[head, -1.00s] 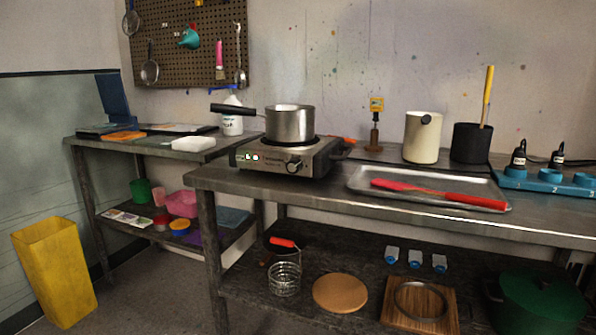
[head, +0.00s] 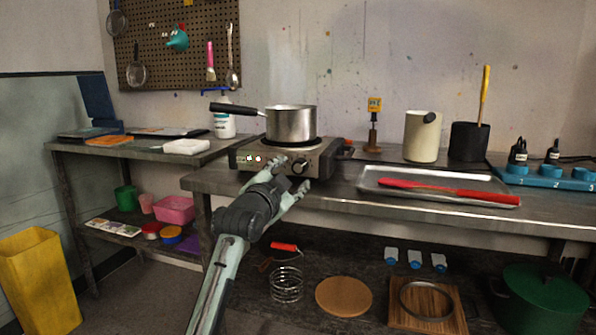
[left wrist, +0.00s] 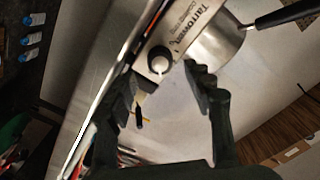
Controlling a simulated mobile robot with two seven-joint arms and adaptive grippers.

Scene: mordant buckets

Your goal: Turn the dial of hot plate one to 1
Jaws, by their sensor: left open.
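The hot plate (head: 322,160) is a steel box on the bench with a lit display at its front left and a dark dial (head: 299,166) at its front right. A steel pot (head: 291,125) with a black handle sits on it. My left gripper (head: 293,178) is open and empty in front of the hot plate, just below and around the dial's place in the picture. In the left wrist view the dial (left wrist: 160,60) shows beyond the open fingers (left wrist: 163,95), apart from them. The dial's markings are too small to read. My right gripper is not in view.
A metal tray (head: 370,185) with a red spatula (head: 450,190) lies right of the hot plate. A cream pot (head: 422,137) and a black crock (head: 467,142) stand behind it. The bench front edge runs below my gripper. A lower shelf holds several items.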

